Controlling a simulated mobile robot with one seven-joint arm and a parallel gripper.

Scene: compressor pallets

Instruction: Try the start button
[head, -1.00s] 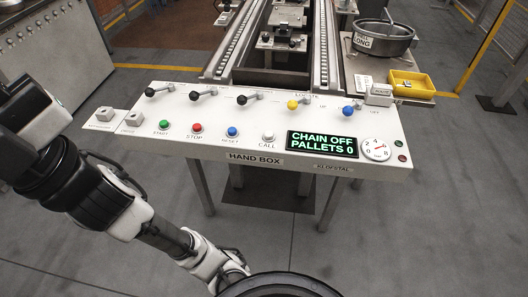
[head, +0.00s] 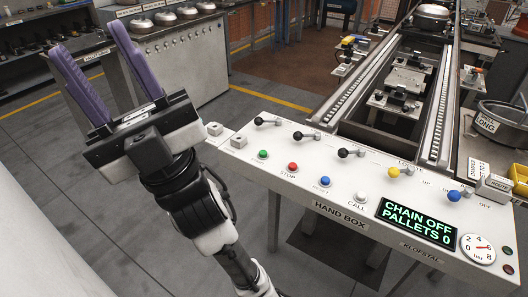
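The green start button (head: 263,154) sits at the left end of the front row on the white control panel (head: 331,192). The red stop button (head: 293,167), the blue reset button (head: 325,181) and the white call button (head: 361,198) follow to its right. The display (head: 415,222) reads "CHAIN OFF PALLETS 0". My gripper (head: 88,68) is raised at the left, apart from the panel. Its two purple fingers stand wide apart with nothing between them.
Black-, yellow- and blue-knobbed levers (head: 267,121) line the panel behind the buttons. A pressure gauge (head: 477,248) is at the right. A conveyor (head: 366,90) runs back from the panel. Small grey boxes (head: 214,129) sit at the panel's left end. Grey floor is clear at the left.

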